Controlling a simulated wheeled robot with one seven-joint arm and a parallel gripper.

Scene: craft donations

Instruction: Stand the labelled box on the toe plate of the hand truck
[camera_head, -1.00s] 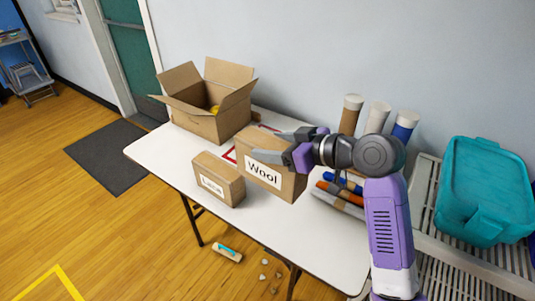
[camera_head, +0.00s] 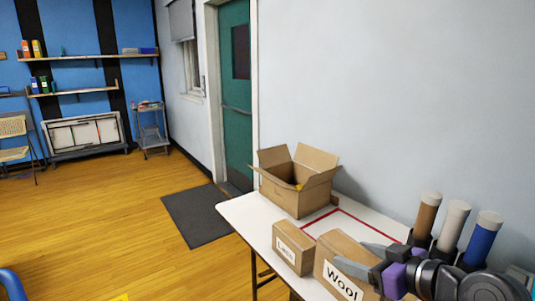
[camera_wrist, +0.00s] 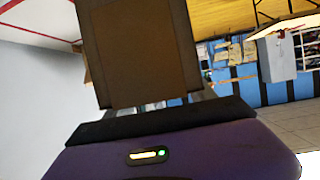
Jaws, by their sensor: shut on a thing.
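The box labelled "Wool" (camera_head: 338,278) is brown cardboard with a white label, at the bottom edge of the head view. My gripper (camera_head: 372,264) is shut on it from the right. In the wrist view the held box (camera_wrist: 140,50) shows as a plain brown face between my gripper's fingers (camera_wrist: 160,105). The box's underside is cut off, so I cannot tell its height over the table. A smaller labelled box (camera_head: 293,249) stands beside it on the white table. The hand truck is not clearly seen; a blue tube (camera_head: 10,284) shows at the lower left, its owner unclear.
An open carton (camera_head: 298,184) with something yellow inside stands at the table's (camera_head: 238,208) far end, near a red outline (camera_head: 365,221). Upright rolls (camera_head: 453,228) stand at right. A dark mat (camera_head: 200,218) lies before the green door (camera_head: 234,95). The wooden floor at left is open.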

